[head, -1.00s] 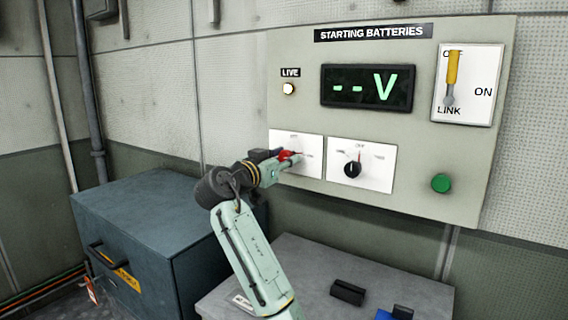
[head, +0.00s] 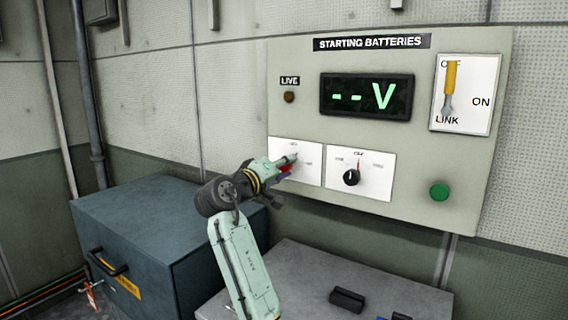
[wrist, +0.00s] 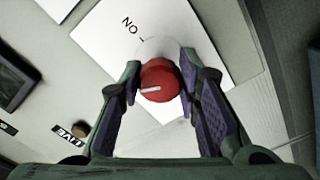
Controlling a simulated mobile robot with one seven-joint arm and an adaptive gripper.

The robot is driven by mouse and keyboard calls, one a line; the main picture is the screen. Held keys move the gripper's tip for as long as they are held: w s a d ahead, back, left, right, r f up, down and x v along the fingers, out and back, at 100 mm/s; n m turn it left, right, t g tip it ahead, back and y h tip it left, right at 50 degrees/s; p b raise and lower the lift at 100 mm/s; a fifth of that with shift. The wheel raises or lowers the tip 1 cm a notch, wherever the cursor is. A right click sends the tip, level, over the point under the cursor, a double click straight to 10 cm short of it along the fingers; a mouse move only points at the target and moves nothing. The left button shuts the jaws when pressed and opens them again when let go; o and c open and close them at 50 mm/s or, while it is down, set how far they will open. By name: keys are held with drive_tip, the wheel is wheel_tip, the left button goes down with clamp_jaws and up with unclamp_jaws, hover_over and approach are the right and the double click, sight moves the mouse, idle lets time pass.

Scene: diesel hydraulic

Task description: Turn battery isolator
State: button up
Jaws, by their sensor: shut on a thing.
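The red isolator knob (wrist: 159,81) sits on the left white plate (head: 311,173) of the STARTING BATTERIES panel. My gripper (wrist: 160,74) is shut on the knob, with a fingertip on either side of it. In the wrist view, a white line on the knob points left, and the ON label on the plate lies above and left of the knob. In the head view, my gripper (head: 285,166) hides most of the knob and part of the plate's markings. The LIVE lamp (head: 289,97) is dark. The display (head: 366,97) shows two dashes and V.
A black selector knob (head: 351,177) is close on the right, on its own white plate. A yellow-handled link switch (head: 450,88) and a green button (head: 439,192) are farther right. A dark blue cabinet (head: 130,225) and a grey box (head: 300,285) stand below.

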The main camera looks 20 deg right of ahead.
drive_tip(key=n+p, duration=0.2)
drive_tip(key=n, duration=0.3)
drive_tip(key=shift+r, duration=0.1)
idle(0.5)
drive_tip(key=o, duration=1.1)
drive_tip(key=shift+o, duration=0.2)
drive_tip(key=shift+a, duration=0.1)
drive_tip(key=v, duration=1.2)
